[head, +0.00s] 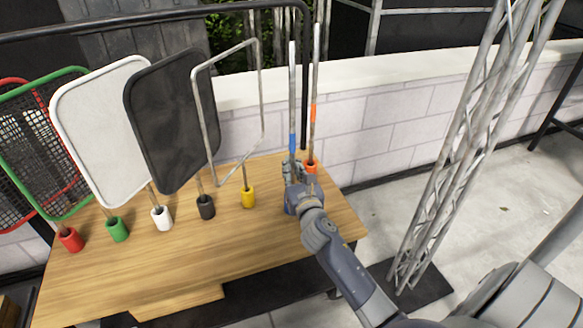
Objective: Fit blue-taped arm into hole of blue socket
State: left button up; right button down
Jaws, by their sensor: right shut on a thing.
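The blue-taped arm (292,90) is a thin grey rod with a blue band near its lower end. It stands nearly upright at the right side of the wooden table. My right gripper (292,168) is shut around its lower part, just below the blue tape. The rod's bottom end and the blue socket are hidden behind my gripper and wrist, so I cannot tell whether the rod is in the hole. My left gripper is not in view.
An orange-taped rod (314,75) stands in an orange socket (311,167) close to my gripper's right. Yellow (248,197), black (206,207), white (161,218), green (117,230) and red (70,240) sockets hold framed panels leftward. The wooden table (150,275) is clear in front.

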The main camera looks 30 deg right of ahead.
jog(key=c, duration=1.6)
grip_release()
jog(key=shift+o, duration=0.2)
jog(key=shift+f, duration=0.15)
jog(key=v, duration=1.2)
